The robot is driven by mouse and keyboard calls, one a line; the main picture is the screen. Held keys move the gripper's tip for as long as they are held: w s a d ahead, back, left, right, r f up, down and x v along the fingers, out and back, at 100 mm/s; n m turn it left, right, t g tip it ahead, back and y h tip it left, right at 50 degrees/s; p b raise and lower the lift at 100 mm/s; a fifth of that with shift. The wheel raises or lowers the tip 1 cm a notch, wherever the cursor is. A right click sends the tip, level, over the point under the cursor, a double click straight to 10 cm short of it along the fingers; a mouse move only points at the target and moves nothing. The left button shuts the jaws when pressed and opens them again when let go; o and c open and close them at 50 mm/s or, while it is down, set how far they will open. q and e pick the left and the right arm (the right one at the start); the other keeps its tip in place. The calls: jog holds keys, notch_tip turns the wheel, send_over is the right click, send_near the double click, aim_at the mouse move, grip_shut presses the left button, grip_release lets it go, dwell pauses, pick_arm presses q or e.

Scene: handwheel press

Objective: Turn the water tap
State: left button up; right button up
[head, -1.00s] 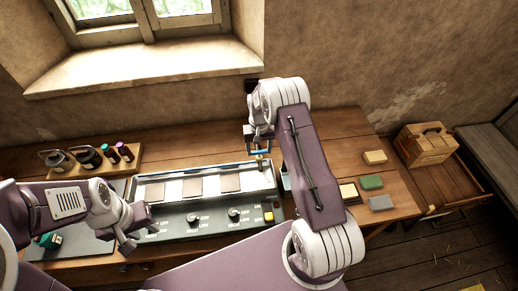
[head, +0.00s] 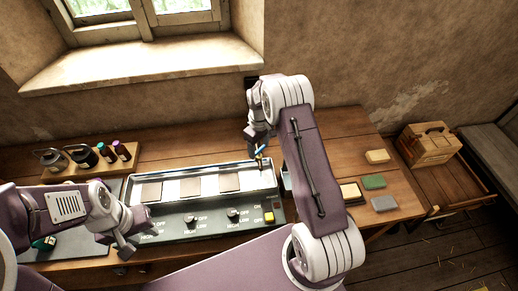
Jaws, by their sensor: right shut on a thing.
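The water tap (head: 260,162) is a small brass fitting with a blue handle, standing at the back right corner of a long metal tray in the head view. My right gripper (head: 258,149) reaches in from above and is shut on the tap's blue handle, which is partly hidden by the fingers. The handle lies tilted. My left gripper (head: 140,242) hangs over the front left of the tray unit, away from the tap. Its two fingers look spread apart, with nothing between them.
The tray (head: 210,174) holds several flat plates, with a panel of knobs (head: 190,218) in front. Jars and small bottles stand on a wooden rack (head: 75,170) at left. Coloured blocks (head: 374,181) lie at right. The table behind the tray is clear.

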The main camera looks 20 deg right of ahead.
aim_at(259, 150)
jog(key=shift+w+r+n, duration=0.1)
jog(key=shift+n, duration=1.1)
jog(key=shift+b, duration=0.3)
jog(key=o, duration=1.4)
jog(key=shift+r+b, duration=0.3)
jog(key=shift+r, duration=0.05)
notch_tip(259, 150, up, 8)
jog(key=shift+r+b, duration=0.2)
jog(key=shift+b, duration=0.85)
